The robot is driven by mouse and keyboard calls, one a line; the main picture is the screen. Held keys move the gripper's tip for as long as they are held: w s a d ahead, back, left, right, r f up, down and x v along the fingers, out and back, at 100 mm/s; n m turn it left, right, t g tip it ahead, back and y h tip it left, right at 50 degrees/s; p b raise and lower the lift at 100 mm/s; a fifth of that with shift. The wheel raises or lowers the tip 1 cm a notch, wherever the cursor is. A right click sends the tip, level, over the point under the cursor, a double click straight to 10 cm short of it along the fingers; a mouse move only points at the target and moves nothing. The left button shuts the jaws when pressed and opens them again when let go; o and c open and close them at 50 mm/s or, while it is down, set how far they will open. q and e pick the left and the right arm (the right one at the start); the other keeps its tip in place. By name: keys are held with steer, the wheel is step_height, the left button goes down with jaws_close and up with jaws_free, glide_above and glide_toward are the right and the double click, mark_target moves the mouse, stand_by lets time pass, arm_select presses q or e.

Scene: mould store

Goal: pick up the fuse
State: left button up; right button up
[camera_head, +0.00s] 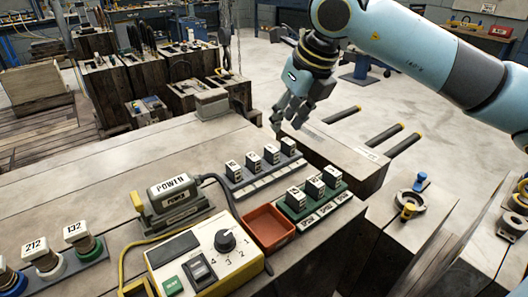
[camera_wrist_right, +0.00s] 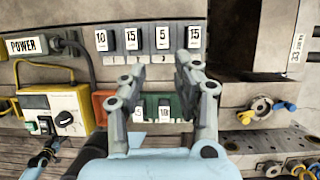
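Several black fuses with white number labels stand in two holders; I cannot tell which one is meant. The grey holder (camera_head: 262,179) carries a back row, with a fuse (camera_head: 271,156) among them. The green holder (camera_head: 320,208) carries a front row, with a fuse (camera_head: 315,187) among them. In the right wrist view the back row shows labels 10, 15, 5 (camera_wrist_right: 163,38) and 15. My right gripper (camera_head: 287,122) is open and empty, in the air behind the grey holder. In the wrist view its fingers (camera_wrist_right: 160,70) frame the green holder's fuses, partly hiding them. My left gripper is not clearly seen.
A red tray (camera_head: 270,246) sits beside the green holder. A yellow-edged control box (camera_head: 205,262) and a POWER block (camera_head: 173,190) with a black cable stand left. Labelled plugs (camera_head: 82,240) are at the far left. The bench top behind the POWER block is mostly clear.

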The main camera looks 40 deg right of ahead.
mark_target(273, 149)
steer(key=x, duration=0.3)
steer(key=b+x, duration=0.1)
steer(key=x, duration=0.3)
steer(key=b+x, duration=0.1)
steer(key=x, duration=0.2)
steer(key=shift+w+d+f, duration=0.2)
steer(key=shift+d, duration=0.05)
arm_select(q)
steer(key=shift+s+f, duration=0.25)
steer(key=shift+f, duration=0.3)
steer(key=shift+s+f, duration=0.2)
steer(key=shift+f, duration=0.3)
arm_select(e)
jaws_close()
